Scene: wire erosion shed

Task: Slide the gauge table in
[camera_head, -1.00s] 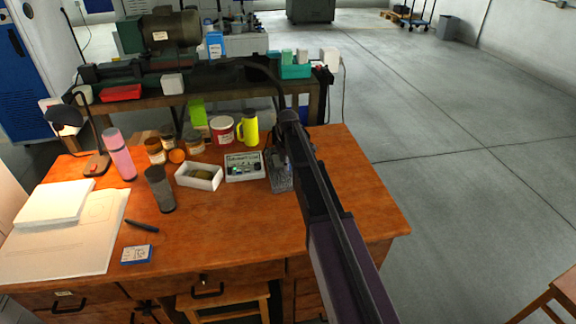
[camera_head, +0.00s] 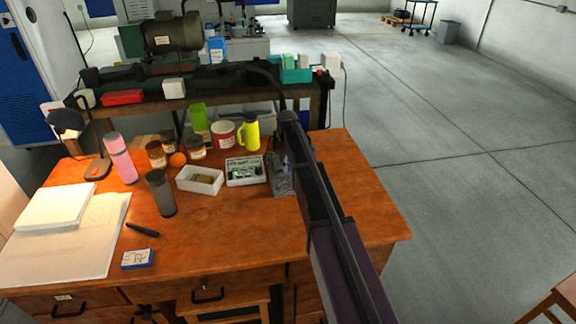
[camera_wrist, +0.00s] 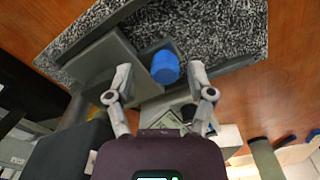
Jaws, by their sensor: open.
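In the wrist view, a speckled grey slab (camera_wrist: 215,25) lies on the orange-brown wooden desk, with a plain grey block (camera_wrist: 108,52) on it and a blue round knob (camera_wrist: 165,68) at that block's side. This looks like the gauge and its table; which part slides is not clear. The head view shows part of the speckled slab (camera_head: 281,186) beside my arm. My gripper (camera_wrist: 159,76) is open, its two fingers on either side of the blue knob in the picture. I cannot tell whether either finger touches it. My arm hides much of the gauge in the head view.
Left of the gauge on the desk (camera_head: 240,233) are a small white-framed device (camera_head: 245,170), a white tray (camera_head: 200,180), a yellow flask (camera_head: 249,132) and several jars. The desk's right end is clear.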

